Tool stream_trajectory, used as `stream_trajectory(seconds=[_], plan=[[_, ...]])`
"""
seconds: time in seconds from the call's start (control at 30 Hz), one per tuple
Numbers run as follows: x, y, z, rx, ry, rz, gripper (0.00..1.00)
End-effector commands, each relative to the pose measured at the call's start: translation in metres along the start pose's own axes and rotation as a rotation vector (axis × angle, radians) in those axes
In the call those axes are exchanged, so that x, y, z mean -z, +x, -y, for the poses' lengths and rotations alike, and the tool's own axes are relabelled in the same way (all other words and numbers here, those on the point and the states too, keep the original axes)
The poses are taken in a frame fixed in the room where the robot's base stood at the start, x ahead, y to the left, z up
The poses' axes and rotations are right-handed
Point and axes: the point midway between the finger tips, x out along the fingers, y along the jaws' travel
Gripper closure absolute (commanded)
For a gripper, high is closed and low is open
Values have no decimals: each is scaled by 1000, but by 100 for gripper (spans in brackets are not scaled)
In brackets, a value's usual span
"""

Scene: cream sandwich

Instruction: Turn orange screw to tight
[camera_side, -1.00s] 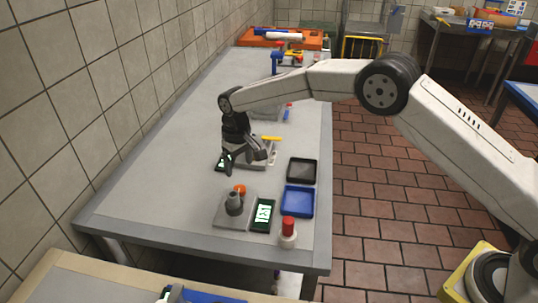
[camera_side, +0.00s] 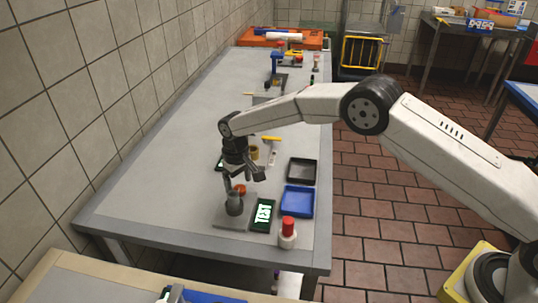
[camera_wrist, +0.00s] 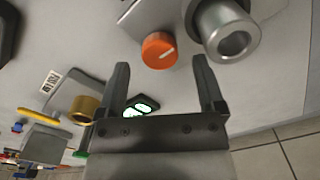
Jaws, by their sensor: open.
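The orange screw (camera_side: 240,189) is a round orange knob with a pale line on its face. It sits on a grey plate (camera_side: 229,219) beside an upright grey metal cylinder (camera_side: 234,205). In the wrist view the orange screw (camera_wrist: 159,50) shows just beyond and between my fingertips, with the hollow cylinder (camera_wrist: 228,34) to its right. My gripper (camera_side: 245,176) is open and empty, above and close to the screw in the side view. Its two dark fingers (camera_wrist: 159,62) are spread apart in the wrist view and I see no contact with the screw.
A green-lit TEST display (camera_side: 262,215) stands right of the plate. A brass ring (camera_wrist: 84,108) is on another fixture. The table's left side is clear.

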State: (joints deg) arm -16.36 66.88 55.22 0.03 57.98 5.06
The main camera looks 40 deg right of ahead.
Motion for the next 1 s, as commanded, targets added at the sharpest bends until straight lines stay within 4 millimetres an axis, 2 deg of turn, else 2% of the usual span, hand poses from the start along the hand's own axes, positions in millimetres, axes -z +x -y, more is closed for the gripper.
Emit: stream_trajectory(seconds=[0.2, 0.5, 0.53, 0.57, 0.6, 0.8, 1.0], plan=[[0, 16, 0, 0, 0, -1, 13], [0, 18, 0, 0, 0, -2, 13], [0, 18, 0, 0, 0, -2, 16], [0, 18, 0, 0, 0, -2, 25], [0, 17, 0, 0, 0, -2, 38], [0, 17, 0, 0, 0, -1, 100], [0, 17, 0, 0, 6, -1, 100]])
